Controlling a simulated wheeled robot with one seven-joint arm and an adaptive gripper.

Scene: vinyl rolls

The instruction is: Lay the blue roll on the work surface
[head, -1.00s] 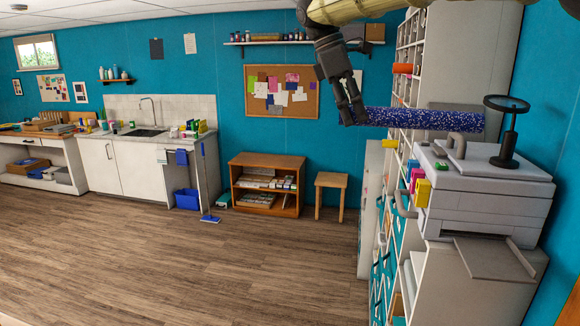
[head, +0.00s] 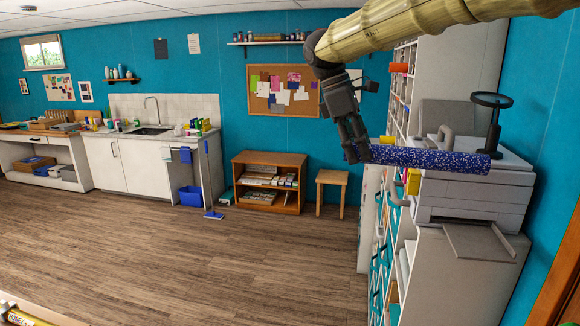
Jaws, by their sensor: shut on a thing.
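The blue speckled roll (head: 432,160) is held roughly level, its long end pointing right. My gripper (head: 357,153) is shut on the roll near its left end, with the fingers pointing down. The roll is in the air and overlaps the grey machine in the picture; whether they touch cannot be told. A pale edge with a yellow labelled item (head: 22,314) shows in the bottom left corner; whether this is the work surface cannot be told.
The grey machine (head: 470,205) stands on a white cabinet at right, with a black round-topped stand (head: 492,120) behind the roll. White shelving (head: 402,80) rises beside it. A wooden stool (head: 332,188) and low bookcase (head: 270,182) stand at the far wall. The wooden floor (head: 200,250) is open.

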